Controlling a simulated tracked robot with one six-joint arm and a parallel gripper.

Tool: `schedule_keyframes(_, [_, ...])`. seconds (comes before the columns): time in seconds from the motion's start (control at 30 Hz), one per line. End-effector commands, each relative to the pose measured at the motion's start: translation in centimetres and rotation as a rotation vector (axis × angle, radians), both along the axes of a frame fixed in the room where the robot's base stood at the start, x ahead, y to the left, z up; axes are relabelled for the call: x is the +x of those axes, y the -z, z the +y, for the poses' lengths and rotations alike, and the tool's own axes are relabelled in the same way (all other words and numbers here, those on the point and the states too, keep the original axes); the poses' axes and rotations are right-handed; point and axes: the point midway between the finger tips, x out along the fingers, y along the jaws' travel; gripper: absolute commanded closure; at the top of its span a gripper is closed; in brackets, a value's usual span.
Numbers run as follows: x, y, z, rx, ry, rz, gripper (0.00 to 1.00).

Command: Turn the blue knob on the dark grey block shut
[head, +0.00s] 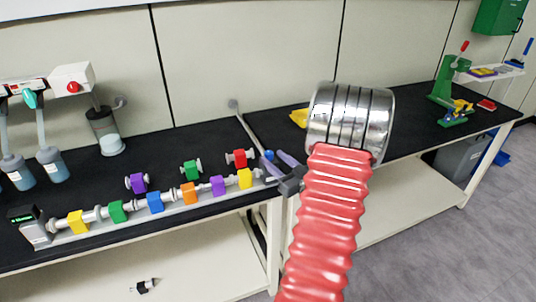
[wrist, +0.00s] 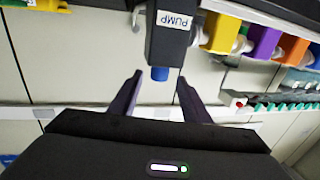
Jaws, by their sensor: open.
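The dark grey block (wrist: 168,45) carries a white PUMP label and fills the top middle of the wrist view. Its blue knob (wrist: 160,74) sticks out of the block's near end. My gripper (wrist: 160,78) is open, with one dark finger on each side of the knob. Gaps show between the knob and both fingers, and nothing is held. In the head view the blue knob (head: 268,155) shows small by my purple-grey fingers, at the right end of the manifold. The block is hard to make out there against the black bench.
A rail with several coloured valves, the last one yellow (head: 245,178), runs left from the block. Loose valves, one of them red (head: 239,158), lie behind it. A green stand (head: 450,80) is on the right bench. The bench behind the rail is partly clear.

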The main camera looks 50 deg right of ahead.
Motion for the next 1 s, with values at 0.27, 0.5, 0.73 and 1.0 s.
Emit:
schedule_keyframes(0.27, [-4.1, 0.0, 1.3, 0.001, 0.002, 0.001, 0.57])
schedule_keyframes(0.5, [-5.1, 0.0, 1.8, 0.0, -0.001, -0.001, 0.57])
schedule_keyframes(0.73, [-5.1, 0.0, 1.8, 0.0, -0.001, 0.0, 0.57])
schedule_keyframes(1.0, [-5.1, 0.0, 1.8, 0.0, -0.001, 0.0, 0.57])
